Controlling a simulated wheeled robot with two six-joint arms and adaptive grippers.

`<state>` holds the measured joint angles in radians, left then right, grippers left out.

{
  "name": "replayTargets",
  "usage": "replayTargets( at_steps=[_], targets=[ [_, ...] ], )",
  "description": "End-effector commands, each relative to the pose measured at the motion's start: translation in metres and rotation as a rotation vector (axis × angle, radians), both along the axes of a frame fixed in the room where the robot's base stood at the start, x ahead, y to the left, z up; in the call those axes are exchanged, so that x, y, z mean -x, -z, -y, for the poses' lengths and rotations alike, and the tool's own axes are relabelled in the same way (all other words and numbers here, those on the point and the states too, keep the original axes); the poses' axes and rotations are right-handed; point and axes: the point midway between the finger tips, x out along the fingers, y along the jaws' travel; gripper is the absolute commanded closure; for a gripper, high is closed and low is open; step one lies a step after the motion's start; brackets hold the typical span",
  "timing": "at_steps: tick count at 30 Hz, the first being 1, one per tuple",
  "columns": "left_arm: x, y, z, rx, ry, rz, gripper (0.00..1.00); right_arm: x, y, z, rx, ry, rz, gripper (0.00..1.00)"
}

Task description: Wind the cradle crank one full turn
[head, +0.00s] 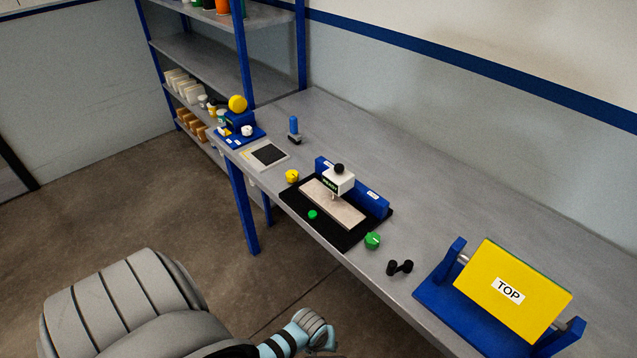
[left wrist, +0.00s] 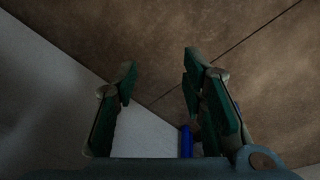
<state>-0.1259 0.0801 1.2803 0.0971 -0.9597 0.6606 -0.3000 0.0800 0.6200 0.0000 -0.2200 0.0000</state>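The cradle has a blue base and uprights (head: 440,303) and stands at the right on the bench in the head view. Its tilted yellow plate (head: 520,280) is marked TOP, and a short metal shaft shows at its left end. A black two-knobbed piece (head: 400,267) is left of the cradle; I cannot tell whether it is the crank or joined to the shaft. My left gripper (left wrist: 160,67) is open and empty in the left wrist view, with floor beyond its fingers. In the head view, part of my arm shows at the bottom. My right gripper is out of view.
On the grey bench (head: 440,220) are a green knob (head: 372,240), a black mat (head: 335,233) with a blue fence and white-headed tool (head: 339,180), a yellow knob (head: 292,176) and a blue device (head: 239,126). Shelves (head: 195,55) stand behind left. The bench behind the cradle is clear.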

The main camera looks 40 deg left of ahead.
Motion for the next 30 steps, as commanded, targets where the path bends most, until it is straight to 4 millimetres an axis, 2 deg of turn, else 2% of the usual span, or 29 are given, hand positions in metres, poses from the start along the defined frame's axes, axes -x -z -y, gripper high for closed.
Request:
replayTargets(
  at_steps=[4,12,17,19,20,22,23,24,25,26,27,28,29,30],
  targets=[
    [0.010,0.012,-0.002,-0.013,0.033,-0.005,0.62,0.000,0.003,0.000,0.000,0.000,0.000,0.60],
    [0.011,0.013,-0.002,-0.015,0.039,-0.006,0.62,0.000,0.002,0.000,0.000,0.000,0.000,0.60],
    [0.011,0.013,-0.002,-0.015,0.038,-0.006,0.88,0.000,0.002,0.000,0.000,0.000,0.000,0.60],
    [0.016,0.018,-0.003,-0.015,0.038,-0.013,0.99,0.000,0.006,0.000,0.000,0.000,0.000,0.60],
    [0.022,0.024,-0.005,-0.018,0.038,-0.024,1.00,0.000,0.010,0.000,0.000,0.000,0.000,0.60],
    [0.050,0.050,-0.024,-0.050,0.045,-0.064,1.00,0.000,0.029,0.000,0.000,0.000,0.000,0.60],
    [0.062,0.061,-0.041,-0.083,0.057,-0.072,1.00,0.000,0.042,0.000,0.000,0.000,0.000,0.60],
    [0.066,0.071,-0.073,-0.169,0.104,-0.038,1.00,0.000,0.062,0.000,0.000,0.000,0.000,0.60],
    [0.055,0.070,-0.099,-0.265,0.186,0.040,1.00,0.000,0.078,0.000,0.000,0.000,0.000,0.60],
    [0.034,0.058,-0.123,-0.389,0.325,0.155,1.00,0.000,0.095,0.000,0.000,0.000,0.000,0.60],
    [-0.006,0.025,-0.137,-0.577,0.576,0.344,1.00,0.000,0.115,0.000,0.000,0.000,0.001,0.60],
    [-0.033,-0.008,-0.130,-0.713,0.769,0.483,1.00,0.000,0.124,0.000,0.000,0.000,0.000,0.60],
    [-0.053,-0.042,-0.114,-0.842,0.952,0.612,1.00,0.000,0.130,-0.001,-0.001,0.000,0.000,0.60],
    [-0.071,-0.086,-0.084,-1.002,1.170,0.770,1.00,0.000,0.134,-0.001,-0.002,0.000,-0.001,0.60]
  ],
)
